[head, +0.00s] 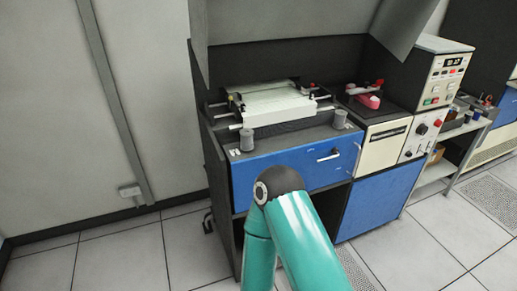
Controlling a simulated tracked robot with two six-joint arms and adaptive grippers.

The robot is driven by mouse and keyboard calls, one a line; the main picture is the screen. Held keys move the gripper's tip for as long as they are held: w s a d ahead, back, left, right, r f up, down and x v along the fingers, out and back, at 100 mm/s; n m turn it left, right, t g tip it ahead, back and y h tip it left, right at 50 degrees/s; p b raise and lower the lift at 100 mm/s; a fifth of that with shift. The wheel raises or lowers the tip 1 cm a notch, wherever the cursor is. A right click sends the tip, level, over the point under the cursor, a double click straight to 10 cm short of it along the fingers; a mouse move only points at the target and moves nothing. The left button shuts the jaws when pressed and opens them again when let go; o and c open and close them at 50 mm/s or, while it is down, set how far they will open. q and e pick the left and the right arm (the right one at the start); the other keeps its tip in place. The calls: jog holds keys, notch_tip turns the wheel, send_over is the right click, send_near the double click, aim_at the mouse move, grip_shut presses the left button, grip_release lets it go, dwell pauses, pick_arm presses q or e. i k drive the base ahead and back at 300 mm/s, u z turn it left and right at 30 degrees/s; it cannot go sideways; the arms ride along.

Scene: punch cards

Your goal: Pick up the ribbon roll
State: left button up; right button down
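I cannot tell for certain which thing is the ribbon roll. Two small grey cylinders stand upright on the front ledge of the machine, a left one (246,139) and a right one (339,119). A pink-red object (368,98) lies on the dark top to the right; its shape is too small to make out. Neither gripper shows in the head view. A teal arm of mine with a dark joint rises from the bottom middle, in front of the cabinet.
A white sheet lies over the printer mechanism (275,104) between the raised covers. The cabinet has a blue drawer (295,166) with a handle. A control box (444,75) stands at the right, beside a shelf unit (447,160) holding small items. Tiled floor (120,255) is free at the left.

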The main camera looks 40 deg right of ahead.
aim_at(247, 139)
jog(key=z, duration=1.45)
jog(key=i, duration=0.7)
jog(key=z, duration=0.15)
jog(key=k, duration=0.9)
jog(key=z, duration=0.2)
jog(key=i, duration=0.9)
jog(key=u, duration=0.1)
